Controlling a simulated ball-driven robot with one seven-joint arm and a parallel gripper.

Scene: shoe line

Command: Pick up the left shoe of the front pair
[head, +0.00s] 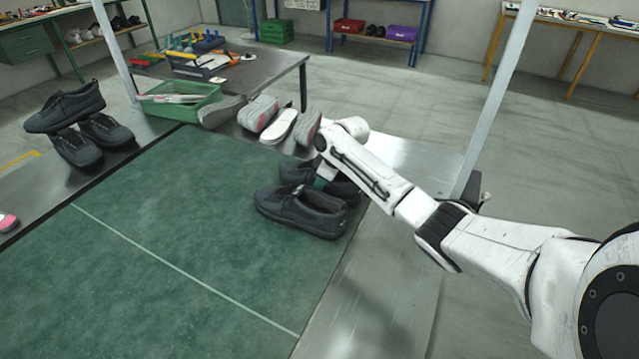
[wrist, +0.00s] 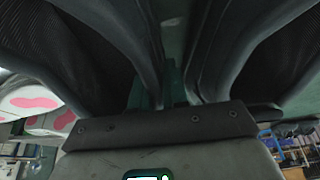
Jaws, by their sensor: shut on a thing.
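Two dark grey shoes lie side by side at the right end of the green mat. The nearer shoe (head: 300,212) is in plain view. The farther shoe (head: 297,172) is partly hidden behind it and under my arm. My gripper (head: 326,173) is down at the farther shoe. In the wrist view, my gripper (wrist: 156,92) has its teal fingers on either side of the collar wall of the farther shoe (wrist: 100,45), shut on it. The nearer shoe (wrist: 245,45) is close beside the fingers on the right. I cannot tell whether the held shoe is clear of the surface.
The green mat (head: 160,240) is mostly bare. Several shoes with pale or pink soles (head: 260,112) stand behind the pair. A green crate (head: 180,103) is farther left, and more dark shoes (head: 75,150) stand at the left. A metal post (head: 495,95) rises to the right.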

